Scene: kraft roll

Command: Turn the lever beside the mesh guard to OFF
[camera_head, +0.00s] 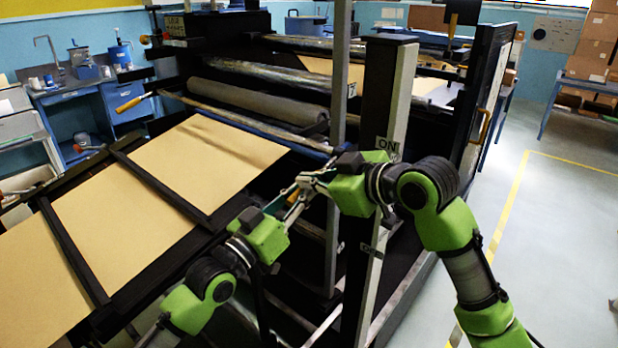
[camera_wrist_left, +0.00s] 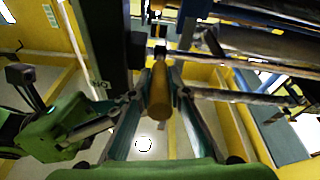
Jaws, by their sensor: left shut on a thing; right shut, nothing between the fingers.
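The lever's wooden handle (camera_wrist_left: 159,92) stands between the fingers of my left gripper (camera_wrist_left: 160,84) in the left wrist view, and the fingers are shut on it. In the head view my left gripper (camera_head: 297,197) hides most of the lever beside the dark post. An ON label (camera_head: 387,145) is high on this post and an OFF label (camera_head: 370,249) is lower down. The grip is between the two labels in height. My right gripper (camera_head: 308,182) is shut and empty, close to the left one. A dark framed panel (camera_head: 486,92) at the right may be the mesh guard.
A grey upright bar (camera_head: 338,95) stands just behind my grippers. Kraft sheets (camera_head: 110,210) lie on the dark frame at left. Another wooden handle (camera_head: 131,104) sticks out at the machine's far left. The floor (camera_head: 560,230) at right is clear.

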